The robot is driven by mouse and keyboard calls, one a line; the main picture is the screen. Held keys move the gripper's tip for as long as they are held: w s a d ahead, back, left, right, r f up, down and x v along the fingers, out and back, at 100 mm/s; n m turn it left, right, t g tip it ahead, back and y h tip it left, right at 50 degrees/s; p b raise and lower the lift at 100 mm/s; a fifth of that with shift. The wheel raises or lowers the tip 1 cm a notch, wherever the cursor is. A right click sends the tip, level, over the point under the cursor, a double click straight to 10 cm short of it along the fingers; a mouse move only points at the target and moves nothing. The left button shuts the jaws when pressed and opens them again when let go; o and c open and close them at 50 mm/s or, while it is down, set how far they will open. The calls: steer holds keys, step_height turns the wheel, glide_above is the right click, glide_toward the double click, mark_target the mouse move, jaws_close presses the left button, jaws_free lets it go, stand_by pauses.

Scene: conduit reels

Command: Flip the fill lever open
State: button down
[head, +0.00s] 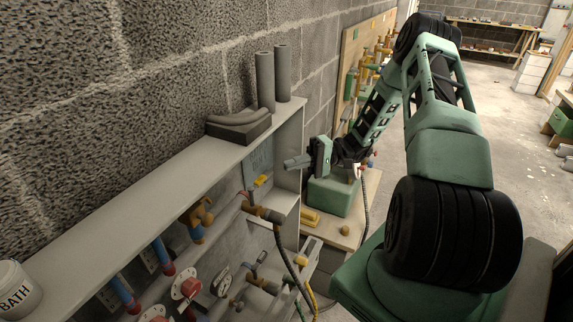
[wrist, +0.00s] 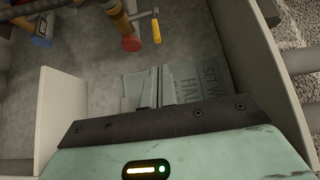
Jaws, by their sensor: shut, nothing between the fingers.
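A small lever with a yellow handle (head: 260,181) stands on a brass-coloured valve (head: 263,212) on the pipework inside the grey open-fronted cabinet. In the wrist view the yellow handle (wrist: 155,30) is near the top, beside a red round part (wrist: 131,43). No label marking the fill lever is readable.
The cabinet's top shelf (head: 150,175) holds a dark curved block (head: 239,125) and two grey tubes (head: 265,80). Red handwheels (head: 186,286), a gauge (head: 221,281) and blue-and-red pipes crowd the lower cabinet. The cabinet's side panel (head: 290,150) stands close to my gripper. A white BATH tub (head: 16,290) is at left.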

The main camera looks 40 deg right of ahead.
mark_target(260, 181)
steer(key=p+x, duration=0.1)
steer(key=x, duration=0.7)
steer(key=shift+p, duration=0.3)
steer(key=shift+s+d+t, duration=0.1)
steer(key=shift+s+t, duration=0.05)
steer(key=shift+t, duration=0.15)
